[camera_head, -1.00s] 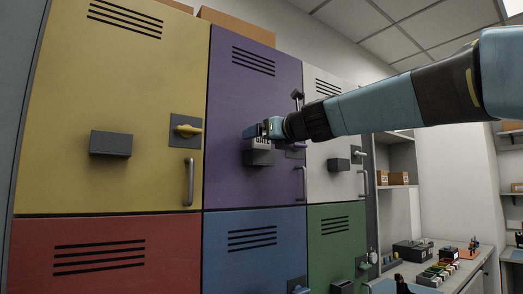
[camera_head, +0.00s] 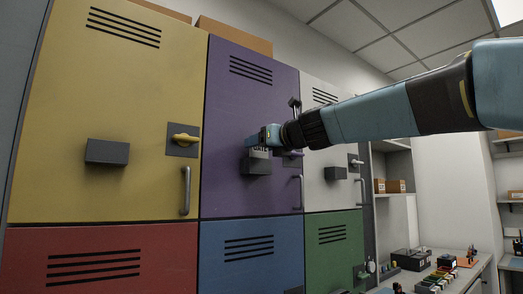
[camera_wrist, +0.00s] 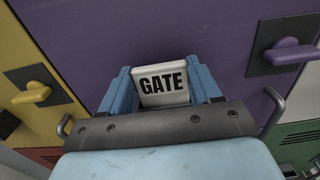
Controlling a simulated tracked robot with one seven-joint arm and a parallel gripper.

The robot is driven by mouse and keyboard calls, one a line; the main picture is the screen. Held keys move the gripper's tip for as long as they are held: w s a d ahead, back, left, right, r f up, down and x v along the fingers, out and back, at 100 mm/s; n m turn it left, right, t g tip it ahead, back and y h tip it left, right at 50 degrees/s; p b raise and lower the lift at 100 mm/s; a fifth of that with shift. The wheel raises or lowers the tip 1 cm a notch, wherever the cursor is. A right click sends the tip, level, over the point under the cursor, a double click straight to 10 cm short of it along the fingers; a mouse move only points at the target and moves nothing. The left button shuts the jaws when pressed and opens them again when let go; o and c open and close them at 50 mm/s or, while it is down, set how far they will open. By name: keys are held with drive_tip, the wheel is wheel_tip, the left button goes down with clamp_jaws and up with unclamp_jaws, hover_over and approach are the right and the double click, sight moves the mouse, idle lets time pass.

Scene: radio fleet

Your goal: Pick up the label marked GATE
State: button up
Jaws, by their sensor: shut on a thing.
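The label marked GATE (camera_wrist: 163,84) is a white plate with black letters, between the two blue fingers in the wrist view. My gripper (camera_wrist: 163,92) is shut on it, one finger at each side edge. In the head view my gripper (camera_head: 262,138) is in front of the purple locker door (camera_head: 240,100), just above a dark grey box-shaped holder (camera_head: 257,166) on that door. The label is mostly hidden by my fingers there, and I cannot tell whether its lower edge still touches the holder.
A purple latch handle (camera_wrist: 290,52) sticks out right of my gripper. A yellow door (camera_head: 110,110) with a yellow latch (camera_head: 184,138) and a bar handle is at left. A white door (camera_head: 328,140) is at right, behind my arm. A counter with small items stands far right.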

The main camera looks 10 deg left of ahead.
wheel_tip(320, 180, up, 10)
drive_tip(key=shift+f, duration=0.25)
drive_tip(key=shift+r, duration=0.1)
